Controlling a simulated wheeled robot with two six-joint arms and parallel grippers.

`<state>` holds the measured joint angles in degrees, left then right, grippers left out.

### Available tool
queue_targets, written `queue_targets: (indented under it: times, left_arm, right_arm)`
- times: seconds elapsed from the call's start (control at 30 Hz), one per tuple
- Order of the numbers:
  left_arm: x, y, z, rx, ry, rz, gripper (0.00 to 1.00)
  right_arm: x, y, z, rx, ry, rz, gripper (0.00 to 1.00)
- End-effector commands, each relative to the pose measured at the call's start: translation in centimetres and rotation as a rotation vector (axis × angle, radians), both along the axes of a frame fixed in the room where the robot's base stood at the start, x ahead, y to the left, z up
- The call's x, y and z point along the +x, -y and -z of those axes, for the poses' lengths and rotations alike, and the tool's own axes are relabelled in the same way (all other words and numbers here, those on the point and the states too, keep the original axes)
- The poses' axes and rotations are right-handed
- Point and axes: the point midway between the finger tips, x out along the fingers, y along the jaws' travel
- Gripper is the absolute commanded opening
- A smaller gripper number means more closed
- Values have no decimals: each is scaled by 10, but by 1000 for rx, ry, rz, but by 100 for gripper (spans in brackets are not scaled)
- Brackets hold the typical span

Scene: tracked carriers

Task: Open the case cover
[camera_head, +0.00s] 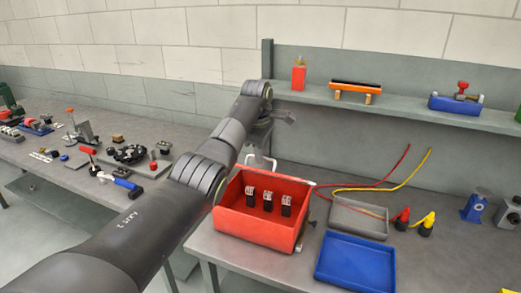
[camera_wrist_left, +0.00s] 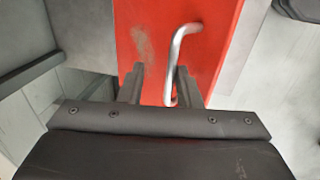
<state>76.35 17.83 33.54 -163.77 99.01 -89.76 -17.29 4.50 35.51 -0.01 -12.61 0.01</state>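The red case (camera_head: 258,230) stands on the grey bench and its top is open in the head view. Several small black-and-white parts stand inside it. A pale metal handle (camera_head: 262,160) shows at its far edge; I cannot clearly make out the cover there. My left gripper (camera_head: 262,150) is at that handle, partly hidden by its own arm. In the left wrist view, the handle (camera_wrist_left: 178,60) runs along a red surface (camera_wrist_left: 150,40), and its lower end lies between my two parted fingers (camera_wrist_left: 162,88), nearer the right one. My right gripper is out of view.
A blue tray (camera_head: 355,264) and a grey tray (camera_head: 357,218) lie right of the case. Red and yellow leads (camera_head: 402,217) lie beyond. A shelf (camera_head: 400,108) runs along the back. Another bench (camera_head: 60,165) with tools is at the left.

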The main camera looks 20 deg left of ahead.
Motion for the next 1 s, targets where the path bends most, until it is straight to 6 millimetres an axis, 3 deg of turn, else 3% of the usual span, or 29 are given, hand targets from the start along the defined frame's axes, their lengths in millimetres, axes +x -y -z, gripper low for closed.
queue_targets:
  times: [0.67,0.83,1.0]
  left_arm:
    - [0,-2,-11,2,8,-3,31]
    - [-6,-1,-39,2,11,-2,31]
    - [-14,-2,-81,1,11,-1,31]
  right_arm:
    - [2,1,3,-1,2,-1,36]
    - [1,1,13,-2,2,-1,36]
    - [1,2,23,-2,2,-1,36]
